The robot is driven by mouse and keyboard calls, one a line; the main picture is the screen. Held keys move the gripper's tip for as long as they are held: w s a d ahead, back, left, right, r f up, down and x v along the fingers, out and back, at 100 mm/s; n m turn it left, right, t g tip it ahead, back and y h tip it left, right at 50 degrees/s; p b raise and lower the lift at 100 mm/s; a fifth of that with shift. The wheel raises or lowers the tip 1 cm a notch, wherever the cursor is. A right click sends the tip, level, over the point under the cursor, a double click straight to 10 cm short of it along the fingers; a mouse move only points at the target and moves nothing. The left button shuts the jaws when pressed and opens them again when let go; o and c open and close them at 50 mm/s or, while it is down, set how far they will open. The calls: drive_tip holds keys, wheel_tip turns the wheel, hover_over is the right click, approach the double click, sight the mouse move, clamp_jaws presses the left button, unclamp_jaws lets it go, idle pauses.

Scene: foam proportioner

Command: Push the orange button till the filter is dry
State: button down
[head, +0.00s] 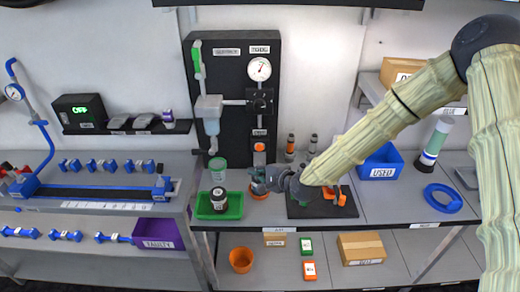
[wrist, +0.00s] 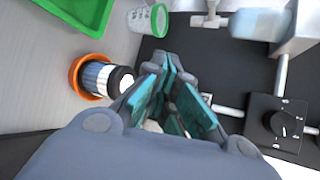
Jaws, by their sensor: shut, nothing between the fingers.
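The orange button (head: 259,147) is on the lower part of the black upright panel in the head view. In the wrist view I cannot make it out; my gripper covers part of the panel. My gripper (head: 262,181) is in front of and below the button in the head view, apart from it. In the wrist view my gripper (wrist: 182,78) has its teal fingers shut and empty, pointing toward the panel. The pleated blue-and-white filter (wrist: 95,77) with a dark cap is in an orange dish (wrist: 76,68) on the bench, left of my fingers. I cannot tell if it is wet.
The panel carries a gauge (head: 259,68), a black knob (head: 261,103) and a clear filter bowl (head: 211,123). A green-rimmed cup (head: 217,166) and green tray (head: 204,209) stand left of my gripper. A black mat with orange parts lies right. A display (head: 87,110) reads OFF.

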drive_tip(key=w, duration=0.6)
drive_tip(key=shift+w+f+b, duration=0.15)
drive_tip(key=shift+w+b, duration=0.15)
drive_tip(key=shift+b, duration=0.05)
drive_tip(key=shift+w+b, duration=0.3)
drive_tip(key=shift+w, duration=0.8)
drive_tip(key=shift+w+b, duration=0.65)
drive_tip(key=shift+w, duration=0.2)
idle(1.7)
drive_tip(key=shift+s, duration=0.85)
drive_tip(key=shift+s, duration=2.5)
